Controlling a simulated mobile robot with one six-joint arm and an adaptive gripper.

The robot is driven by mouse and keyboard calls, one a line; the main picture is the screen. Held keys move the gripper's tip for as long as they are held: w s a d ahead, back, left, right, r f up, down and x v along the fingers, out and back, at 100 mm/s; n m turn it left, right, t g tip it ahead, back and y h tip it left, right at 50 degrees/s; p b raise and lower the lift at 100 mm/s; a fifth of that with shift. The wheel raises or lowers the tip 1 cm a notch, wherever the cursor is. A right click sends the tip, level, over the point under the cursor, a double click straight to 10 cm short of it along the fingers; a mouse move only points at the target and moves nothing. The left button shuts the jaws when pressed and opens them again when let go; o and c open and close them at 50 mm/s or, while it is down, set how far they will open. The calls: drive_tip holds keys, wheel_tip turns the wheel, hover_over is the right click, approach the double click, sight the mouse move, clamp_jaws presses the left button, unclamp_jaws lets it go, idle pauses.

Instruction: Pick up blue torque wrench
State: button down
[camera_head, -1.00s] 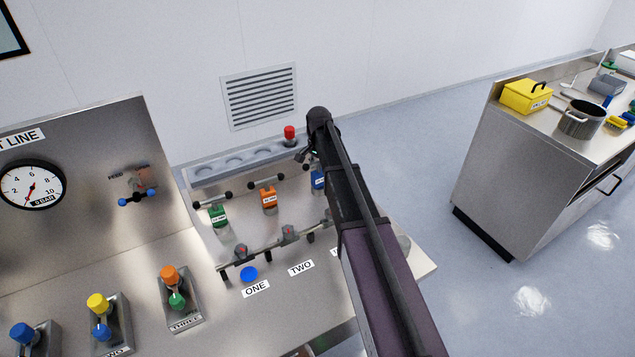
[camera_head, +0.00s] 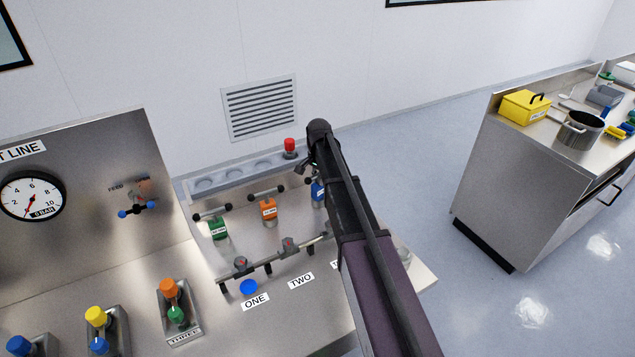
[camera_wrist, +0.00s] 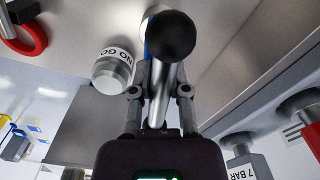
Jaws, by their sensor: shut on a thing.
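The blue torque wrench (camera_head: 318,192) is at the right end of a row of wrenches on the steel bench in the head view, partly covered by my arm. In the wrist view, its metal bar with a black ball end (camera_wrist: 171,38) runs up between my fingers, with a little blue (camera_wrist: 149,46) behind it. My gripper (camera_wrist: 160,93) is shut on this bar, one finger on each side. I cannot tell whether the wrench is clear of the bench.
A green wrench (camera_head: 218,228) and an orange wrench (camera_head: 268,208) stand to the left. A rail with grey clamps (camera_head: 289,246) runs in front, and a grey tray with a red-topped piece (camera_head: 289,148) behind. A "NO GO" cylinder (camera_wrist: 112,72) is close beside my left finger.

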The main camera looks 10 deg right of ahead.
drive_tip(key=shift+r+p, duration=4.85)
drive_tip(key=shift+r, duration=0.05)
drive_tip(key=shift+r, duration=0.15)
drive_tip(key=shift+n, duration=0.5)
wheel_tip(320, 180, up, 6)
drive_tip(key=p, duration=0.6)
drive_tip(key=shift+a, duration=0.1)
